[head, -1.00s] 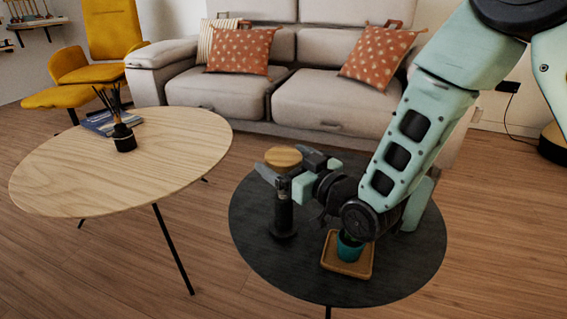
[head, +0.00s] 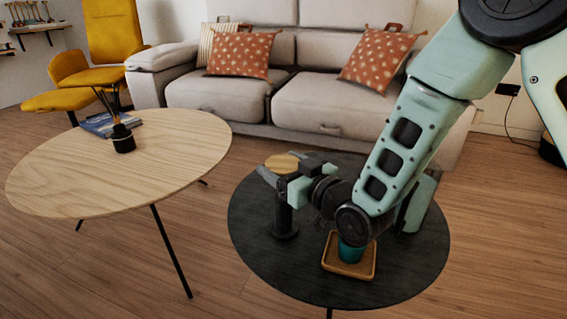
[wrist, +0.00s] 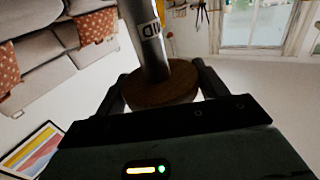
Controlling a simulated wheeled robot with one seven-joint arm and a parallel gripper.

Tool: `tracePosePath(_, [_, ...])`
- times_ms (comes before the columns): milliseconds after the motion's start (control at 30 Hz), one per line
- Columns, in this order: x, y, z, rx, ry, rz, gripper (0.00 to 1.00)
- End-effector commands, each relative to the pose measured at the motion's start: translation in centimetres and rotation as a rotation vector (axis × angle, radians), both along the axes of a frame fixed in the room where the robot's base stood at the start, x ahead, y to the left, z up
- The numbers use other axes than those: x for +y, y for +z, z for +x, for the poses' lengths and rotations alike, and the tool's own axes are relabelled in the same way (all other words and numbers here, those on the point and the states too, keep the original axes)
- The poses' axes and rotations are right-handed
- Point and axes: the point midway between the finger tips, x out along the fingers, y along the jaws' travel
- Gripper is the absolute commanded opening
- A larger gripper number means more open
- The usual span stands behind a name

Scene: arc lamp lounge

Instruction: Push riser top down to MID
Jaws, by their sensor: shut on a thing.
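The riser is a black post (head: 284,222) with a round wooden top (head: 281,161), upright on the dark round table at its left side. My gripper (head: 285,171) is at the top's level, with its fingers on either side of it. In the wrist view, the wooden top (wrist: 165,88) sits between the fingers of my gripper (wrist: 160,86), which is shut on it. A silver shaft (wrist: 147,45) shows beyond the top, with the MID mark (wrist: 150,29) on it, upside down in this view. The finger contact is partly hidden.
A teal pot (head: 351,250) on a square wooden tray (head: 348,270) stands on the dark table (head: 400,280), close below my arm. A light wooden table (head: 70,185) with a reed diffuser (head: 123,138) is at left. A sofa (head: 230,95) is behind.

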Motion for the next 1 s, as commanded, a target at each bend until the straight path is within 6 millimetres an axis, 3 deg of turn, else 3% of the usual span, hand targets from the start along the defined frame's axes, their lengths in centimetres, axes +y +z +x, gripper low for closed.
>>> tracePosePath(33, [0.0, -1.5, 0.0, 0.002, 0.000, -0.002, 0.30])
tracePosePath(100, [0.0, -2.1, 0.0, 0.002, 0.000, -0.002, 0.30])
tracePosePath(400, [0.0, -1.8, 0.0, 0.001, 0.000, -0.002, 0.30])
tracePosePath(433, [0.0, -1.8, 0.0, 0.001, 0.000, -0.002, 0.80])
tracePosePath(500, [0.0, -1.8, 0.0, 0.001, 0.000, -0.002, 0.94])
tracePosePath(833, [-0.2, -1.8, -0.2, 0.001, 0.000, -0.002, 0.94])
tracePosePath(1000, [-1.7, -1.7, -1.8, 0.004, -0.002, -0.005, 0.94])
